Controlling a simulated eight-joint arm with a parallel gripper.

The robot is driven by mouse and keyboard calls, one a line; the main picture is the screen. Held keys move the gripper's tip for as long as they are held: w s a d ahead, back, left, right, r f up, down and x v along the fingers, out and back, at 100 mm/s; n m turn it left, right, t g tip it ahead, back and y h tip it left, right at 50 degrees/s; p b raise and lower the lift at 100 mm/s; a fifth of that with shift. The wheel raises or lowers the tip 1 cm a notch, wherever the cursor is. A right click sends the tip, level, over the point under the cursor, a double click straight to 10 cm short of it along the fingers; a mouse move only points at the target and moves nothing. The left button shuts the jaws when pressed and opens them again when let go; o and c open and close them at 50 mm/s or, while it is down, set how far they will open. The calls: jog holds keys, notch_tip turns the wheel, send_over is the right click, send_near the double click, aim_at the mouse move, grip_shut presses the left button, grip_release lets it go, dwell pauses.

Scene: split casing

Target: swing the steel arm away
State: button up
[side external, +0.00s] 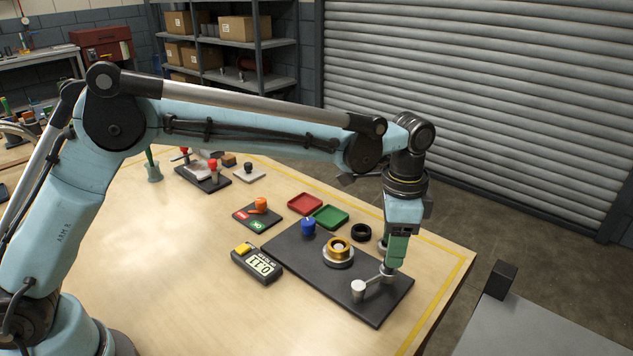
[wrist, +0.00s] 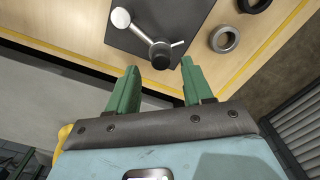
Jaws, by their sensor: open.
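The steel arm (side external: 372,284) lies flat near the front right end of a black base plate (side external: 325,283). Its round hub (side external: 358,290) is at the left end, and its other end is under my gripper (side external: 391,266). In the wrist view the steel arm (wrist: 141,33) runs from the round hub (wrist: 121,18) to a dark knob (wrist: 162,61). A thin pin (wrist: 177,44) sticks out beside the knob. My open green fingers (wrist: 160,65) point at the knob, one on either side in the picture; contact cannot be told. A brass ring (side external: 340,245) sits on a steel round on the plate.
A blue knob (side external: 308,228) stands on the plate. A black ring (side external: 361,232) and a grey ring (wrist: 224,39) lie beside it. Red (side external: 305,203) and green (side external: 331,217) trays are behind. The table's front right is clear.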

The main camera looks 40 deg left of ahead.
notch_tip(320, 180, up, 9)
jog(key=shift+r, duration=0.15)
dwell(0.4)
jog(key=s+a+r+n+t, duration=0.3)
jog(key=s+a+n, duration=0.25)
jog(key=a, duration=0.65)
jog(key=s+a+f+n+t, duration=0.4)
jog(key=s+a+f, duration=0.3)
jog(key=s+a, duration=0.2)
jog(key=shift+s+f+n, duration=0.25)
jog(key=shift+s+n, duration=0.5)
jog(key=shift+s, duration=0.45)
jog(key=shift+a, duration=0.1)
